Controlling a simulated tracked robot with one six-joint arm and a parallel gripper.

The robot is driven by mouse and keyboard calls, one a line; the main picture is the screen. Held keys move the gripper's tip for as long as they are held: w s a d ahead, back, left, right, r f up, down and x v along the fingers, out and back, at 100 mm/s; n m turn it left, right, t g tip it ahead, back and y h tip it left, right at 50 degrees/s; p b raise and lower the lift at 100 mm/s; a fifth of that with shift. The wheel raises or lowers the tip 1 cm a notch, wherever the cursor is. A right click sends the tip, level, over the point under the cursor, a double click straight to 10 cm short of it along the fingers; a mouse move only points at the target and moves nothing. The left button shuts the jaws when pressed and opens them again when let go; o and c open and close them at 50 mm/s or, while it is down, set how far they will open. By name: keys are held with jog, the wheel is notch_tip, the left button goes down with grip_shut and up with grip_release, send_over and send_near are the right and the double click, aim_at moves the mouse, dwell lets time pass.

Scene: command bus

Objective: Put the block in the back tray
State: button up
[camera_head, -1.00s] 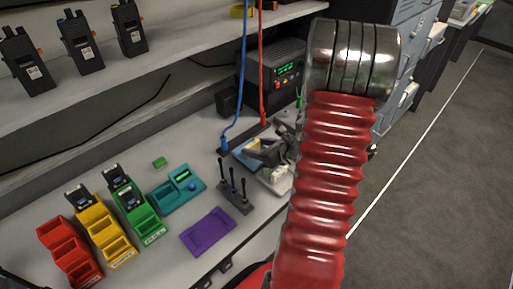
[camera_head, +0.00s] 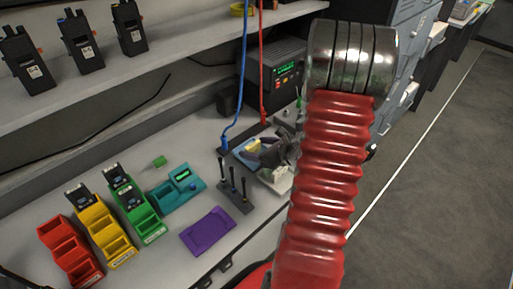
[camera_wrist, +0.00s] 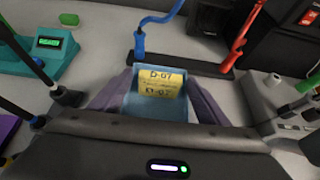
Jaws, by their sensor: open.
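A small green block (camera_head: 159,161) lies on the bench behind the teal device; it also shows at the upper left of the wrist view (camera_wrist: 69,19). My gripper (camera_head: 262,154) is low over the blue tray (camera_head: 240,156). In the wrist view my gripper (camera_wrist: 160,84) is open, its two grey-purple fingers on either side of a yellow piece (camera_wrist: 161,84) lettered "D-07". The yellow piece is in the light-blue tray (camera_wrist: 129,100). Whether the fingers touch it cannot be told. A paler tray (camera_head: 277,181) lies in front, partly hidden by my arm.
A purple tray (camera_head: 208,231), a teal device (camera_head: 178,192) and a stand with black rods (camera_head: 236,196) are to the left. Red (camera_head: 70,250), yellow and green bins stand farther left. Blue (camera_head: 243,75) and red (camera_head: 262,60) cables hang behind my gripper, near a black radio unit (camera_head: 279,77).

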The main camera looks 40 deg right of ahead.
jog(key=shift+r, duration=0.1)
jog(key=v, duration=1.2)
dwell(0.8)
